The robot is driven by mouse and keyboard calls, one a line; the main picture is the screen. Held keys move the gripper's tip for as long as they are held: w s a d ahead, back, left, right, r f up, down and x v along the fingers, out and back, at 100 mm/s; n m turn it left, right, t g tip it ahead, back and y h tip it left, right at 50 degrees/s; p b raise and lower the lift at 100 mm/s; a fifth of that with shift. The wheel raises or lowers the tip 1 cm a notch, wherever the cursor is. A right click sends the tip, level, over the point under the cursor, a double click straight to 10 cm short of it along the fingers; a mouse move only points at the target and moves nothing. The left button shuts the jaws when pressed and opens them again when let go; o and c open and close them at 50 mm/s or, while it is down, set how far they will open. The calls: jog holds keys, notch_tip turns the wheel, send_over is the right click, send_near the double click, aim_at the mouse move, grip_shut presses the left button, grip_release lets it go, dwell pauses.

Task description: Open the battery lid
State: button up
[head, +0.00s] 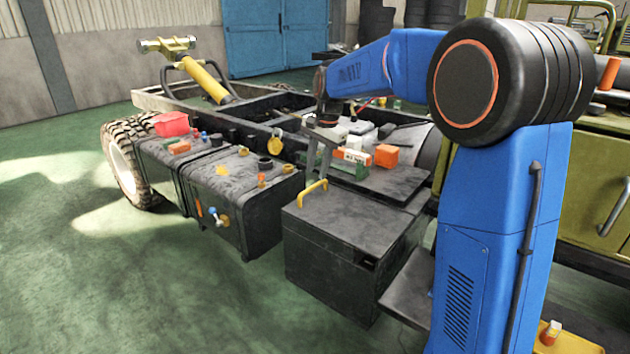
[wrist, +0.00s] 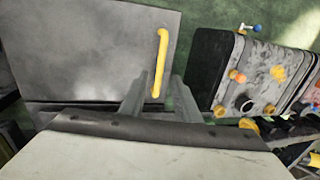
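The battery box (head: 335,270) is a dark grey box on the near side of the chassis. Its flat lid (head: 350,220) lies shut on top, and fills the upper left of the wrist view (wrist: 80,50). A yellow bar handle (head: 312,192) stands on the lid's left edge, and shows upright in the wrist view (wrist: 162,60). My gripper (head: 318,172) points down just above the handle. In the wrist view its two grey fingers (wrist: 158,92) are apart, with the handle's near end between them in the picture. Whether they touch it I cannot tell.
A dark tank (head: 240,195) with several caps and a blue-handled valve (head: 217,215) stands left of the box across a narrow gap. Behind the lid, an orange block (head: 386,155) and other small parts lie on the chassis. Green floor in front is clear.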

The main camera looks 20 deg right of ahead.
aim_at(314, 186)
jog(key=shift+w+a+f, duration=0.15)
jog(key=shift+w+f, duration=0.05)
jog(key=shift+f, duration=1.05)
jog(key=shift+w+a+f, duration=0.1)
jog(key=shift+w+f, duration=0.1)
jog(key=shift+f, duration=1)
jog(key=shift+c, duration=0.6)
grip_shut()
